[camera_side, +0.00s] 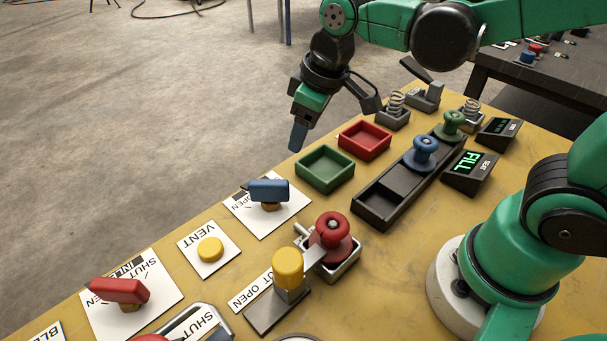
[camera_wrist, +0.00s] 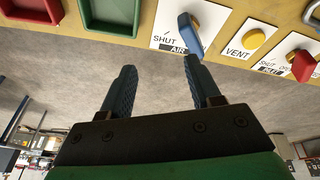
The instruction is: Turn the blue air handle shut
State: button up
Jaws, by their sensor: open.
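The blue air handle (camera_side: 268,189) sits on a brass stem on a white plate (camera_side: 289,211) near the table's far edge. In the side view it lies roughly left to right, with "OPEN" printed on the plate below its left end. In the wrist view the blue handle (camera_wrist: 190,33) covers part of the plate, and "SHUT" and "AIR" show to its left. My gripper (camera_side: 298,138) hangs above and beyond the handle, apart from it. In the wrist view my gripper (camera_wrist: 160,68) is open and empty, fingertips below the plate in the picture.
A green tray (camera_side: 325,187) and a red tray (camera_side: 341,136) stand right of the handle. A yellow VENT button (camera_side: 210,249) and a red handle (camera_side: 120,290) are to its left. A red spool (camera_side: 332,230) stands in front. Open space lies beyond the table edge.

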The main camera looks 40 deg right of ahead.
aim_at(268, 182)
jog(key=w+a+f+n+g, duration=0.2)
jog(key=a+f, duration=0.1)
jog(key=a+f+n+g, duration=0.1)
jog(key=a+n, duration=0.1)
jog(key=shift+w+a+f+h, duration=0.15)
jog(key=shift+w+f+h, duration=0.15)
jog(key=shift+w+f, duration=0.1)
jog(key=shift+f, duration=2.85)
grip_shut()
